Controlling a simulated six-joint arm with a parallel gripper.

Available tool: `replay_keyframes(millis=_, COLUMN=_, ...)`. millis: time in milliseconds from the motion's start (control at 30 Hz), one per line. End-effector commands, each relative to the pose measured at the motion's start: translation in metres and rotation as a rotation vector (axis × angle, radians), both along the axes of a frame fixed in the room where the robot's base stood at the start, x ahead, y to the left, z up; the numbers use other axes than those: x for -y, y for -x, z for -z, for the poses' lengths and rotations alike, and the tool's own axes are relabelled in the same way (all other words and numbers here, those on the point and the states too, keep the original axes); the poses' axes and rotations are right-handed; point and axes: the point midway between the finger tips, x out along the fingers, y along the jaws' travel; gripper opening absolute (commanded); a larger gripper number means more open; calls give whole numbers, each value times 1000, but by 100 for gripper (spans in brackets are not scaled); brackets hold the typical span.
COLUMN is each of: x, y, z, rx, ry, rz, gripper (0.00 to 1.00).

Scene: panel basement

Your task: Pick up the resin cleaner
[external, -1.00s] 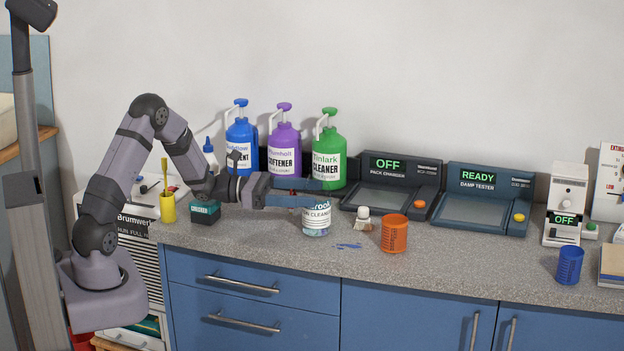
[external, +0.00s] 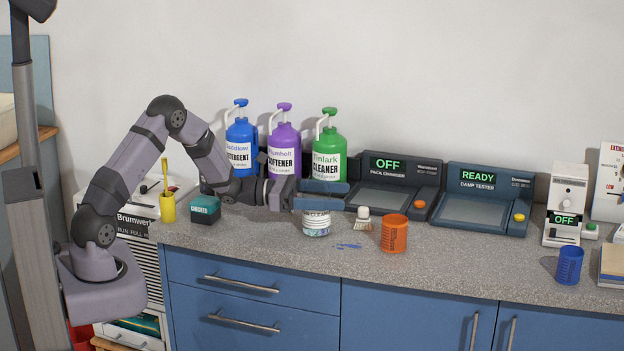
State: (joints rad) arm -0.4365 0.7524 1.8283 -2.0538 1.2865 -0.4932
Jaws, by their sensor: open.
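The resin cleaner is a small white jar (external: 316,226) on the worktop, left of the brush. Its label read in part "IN CLEANER" a second ago; now its upper part is hidden behind my gripper's near finger. My gripper (external: 327,195) is open, reaching in from the left, with its two fingers apart at the height of the jar's top. One finger passes in front of the jar and the other shows farther back. I cannot tell whether either finger touches it.
Blue detergent (external: 240,150), purple softener (external: 284,150) and green cleaner (external: 328,152) pump bottles stand close behind. A small brush (external: 362,218) and orange cup (external: 394,234) are to the right. A teal box (external: 205,210) and yellow cup (external: 168,208) are left.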

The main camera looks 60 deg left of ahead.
Motion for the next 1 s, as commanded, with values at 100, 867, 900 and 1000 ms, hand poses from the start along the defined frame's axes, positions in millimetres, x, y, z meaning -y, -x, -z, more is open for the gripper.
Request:
replay_keyframes(millis=100, x=0, y=0, z=0, rx=0, ry=0, rz=0, gripper=64)
replay_keyframes(millis=867, x=-1, y=0, z=-7, rx=4, ry=0, rz=0, gripper=22)
replay_keyframes(millis=900, x=-1, y=0, z=-9, rx=4, ry=0, rz=0, gripper=22)
replay_keyframes(millis=1000, x=-1, y=0, z=-13, rx=4, ry=0, rz=0, gripper=22)
